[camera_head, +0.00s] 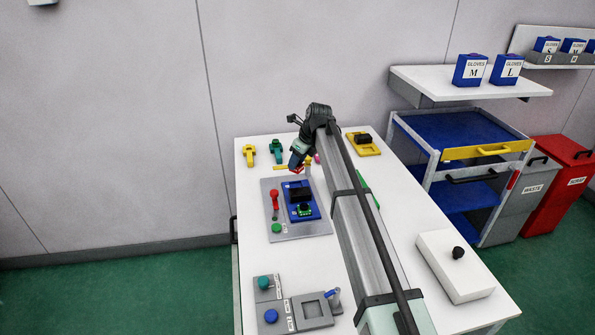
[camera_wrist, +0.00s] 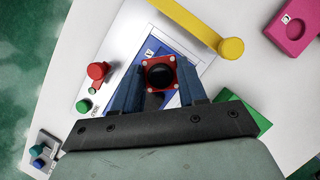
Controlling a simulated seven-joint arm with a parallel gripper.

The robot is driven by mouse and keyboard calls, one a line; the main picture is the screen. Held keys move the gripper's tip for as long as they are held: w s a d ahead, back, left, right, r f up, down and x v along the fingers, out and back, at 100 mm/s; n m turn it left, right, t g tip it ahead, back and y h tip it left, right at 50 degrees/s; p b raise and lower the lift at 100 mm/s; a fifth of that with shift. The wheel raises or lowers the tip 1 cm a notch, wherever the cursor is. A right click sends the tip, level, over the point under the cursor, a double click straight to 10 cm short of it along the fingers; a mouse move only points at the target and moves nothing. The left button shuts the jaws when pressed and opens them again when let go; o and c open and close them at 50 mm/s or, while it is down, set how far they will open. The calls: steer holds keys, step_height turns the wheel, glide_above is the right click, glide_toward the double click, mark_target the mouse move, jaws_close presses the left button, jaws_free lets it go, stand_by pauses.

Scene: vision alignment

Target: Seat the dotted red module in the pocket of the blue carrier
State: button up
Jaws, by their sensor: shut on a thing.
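The red module (camera_wrist: 149,65) is a small red square piece with a dark round centre and pale dots at its corners. My gripper (camera_wrist: 160,80) is shut on it, with one finger on each side. In the head view, the red module (camera_head: 297,170) hangs at my gripper (camera_head: 298,163), above and beyond the back end of the blue carrier (camera_head: 290,206). The carrier lies on a grey plate (camera_head: 262,198) and has a dark block and a green part on it. In the wrist view, my gripper and the module hide most of the carrier; its pocket cannot be made out.
A red-knobbed lever (camera_head: 274,200) and green button (camera_head: 276,228) stand left of the carrier. A yellow bar (camera_wrist: 195,22) and pink piece (camera_wrist: 290,35) lie beyond the module; a green block (camera_wrist: 243,110) is to its right. A white box (camera_head: 455,265) stands at the table's right.

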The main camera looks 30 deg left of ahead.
step_height(320, 180, up, 2)
steer(key=shift+w+r, duration=0.1)
steer(key=shift+w+d+r, duration=0.1)
steer(key=shift+w+d, duration=0.15)
steer(key=a+n, duration=0.1)
steer(key=n, duration=0.1)
steer(key=w+n+g, duration=0.1)
steer(key=n, duration=0.1)
steer(key=shift+w+a, duration=0.15)
steer(key=shift+a, duration=0.2)
steer(key=n+g, duration=0.1)
steer(key=s+n, duration=0.1)
steer(key=n, duration=0.1)
steer(key=shift+s+d+n+g+h, duration=0.15)
steer(key=shift+d+n+g+h, duration=0.15)
steer(key=shift+g+h, duration=0.1)
steer(key=shift+s+d+n, duration=0.15)
steer(key=shift+n, duration=0.55)
steer(key=shift+f, duration=4.95)
steer(key=shift+f, duration=0.1)
